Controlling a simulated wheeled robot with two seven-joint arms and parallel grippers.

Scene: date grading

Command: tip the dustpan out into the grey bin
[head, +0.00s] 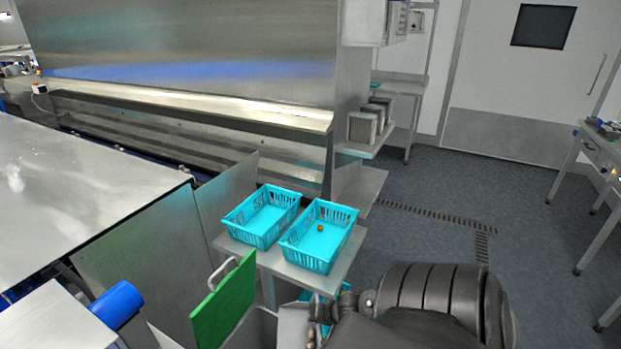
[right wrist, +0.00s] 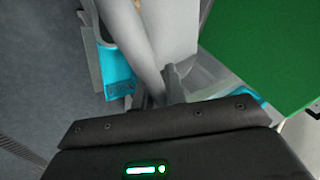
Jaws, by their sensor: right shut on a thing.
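My right gripper (right wrist: 160,92) is shut on a grey handle-like part (right wrist: 133,40), which I take to be the dustpan; it runs up and away in the right wrist view. In the head view the grey dustpan (head: 292,326) shows only in part at the bottom edge, left of my right arm. Small brown bits lie beside it there, and a tan bit shows at the top of the right wrist view. A pale grey surface (right wrist: 178,28) lies behind the dustpan; I cannot tell whether it is the grey bin. My left gripper is out of view.
Two turquoise baskets (head: 262,238) (head: 318,262) stand on a steel stand (head: 238,250); the right one holds a small brown item. A green board (head: 223,303) stands upright left of my right arm. Steel machinery fills the left. Open floor (head: 430,190) lies right.

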